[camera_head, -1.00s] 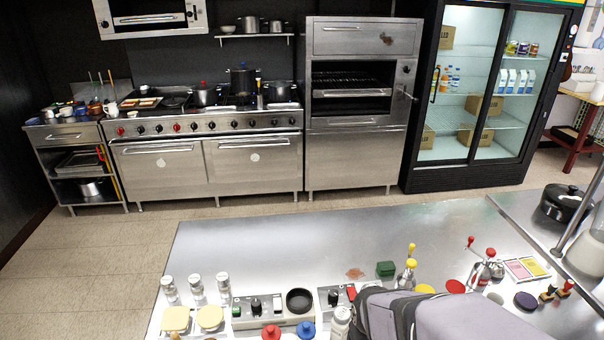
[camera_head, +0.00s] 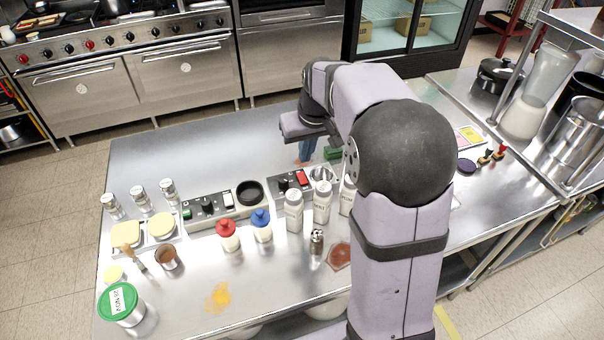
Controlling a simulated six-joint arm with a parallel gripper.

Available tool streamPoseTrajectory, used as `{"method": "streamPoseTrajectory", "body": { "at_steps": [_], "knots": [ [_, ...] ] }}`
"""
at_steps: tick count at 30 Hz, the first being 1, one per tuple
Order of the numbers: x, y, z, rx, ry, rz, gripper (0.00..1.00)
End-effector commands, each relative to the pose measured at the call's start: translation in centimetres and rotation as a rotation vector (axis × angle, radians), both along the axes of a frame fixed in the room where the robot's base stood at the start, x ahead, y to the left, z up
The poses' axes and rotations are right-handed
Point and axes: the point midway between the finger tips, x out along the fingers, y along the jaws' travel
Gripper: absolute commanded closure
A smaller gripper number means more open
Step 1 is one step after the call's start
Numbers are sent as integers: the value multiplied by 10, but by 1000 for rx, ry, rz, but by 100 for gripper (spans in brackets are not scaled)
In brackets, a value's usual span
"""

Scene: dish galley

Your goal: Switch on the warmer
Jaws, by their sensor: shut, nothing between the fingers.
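Two low control units stand on the steel counter, and I cannot tell from the labels which is the warmer. The left unit (camera_head: 207,207) has dark knobs, a green part and a pale rocker switch (camera_head: 228,199), with a round black well (camera_head: 249,192) at its right. The right unit (camera_head: 286,182) has a dark knob and a red rocker switch (camera_head: 302,177), with a round part at its right partly hidden by a shaker. My gripper (camera_head: 306,160) points down just behind the right unit, apart from the red switch as far as I can see. It is shut and empty; its fingertips are small and dark here.
Red-topped (camera_head: 228,236) and blue-topped (camera_head: 262,226) jars and several white shakers (camera_head: 294,211) stand before the units. A green sponge (camera_head: 332,153) lies beside my gripper. A green-lidded can (camera_head: 121,304) stands front left. The counter's back left is clear.

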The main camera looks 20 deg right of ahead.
Motion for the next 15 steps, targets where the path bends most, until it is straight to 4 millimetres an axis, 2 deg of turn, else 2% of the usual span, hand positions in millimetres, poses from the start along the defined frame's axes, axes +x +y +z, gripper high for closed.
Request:
{"method": "streamPoseTrajectory", "body": {
  "at_steps": [3, 6, 15],
  "knots": [
    [17, -9, 1, -3, -25, 0, 100],
    [25, -13, 4, -6, -37, 0, 100],
    [29, -15, 7, -7, -44, 1, 100]
  ]
}}
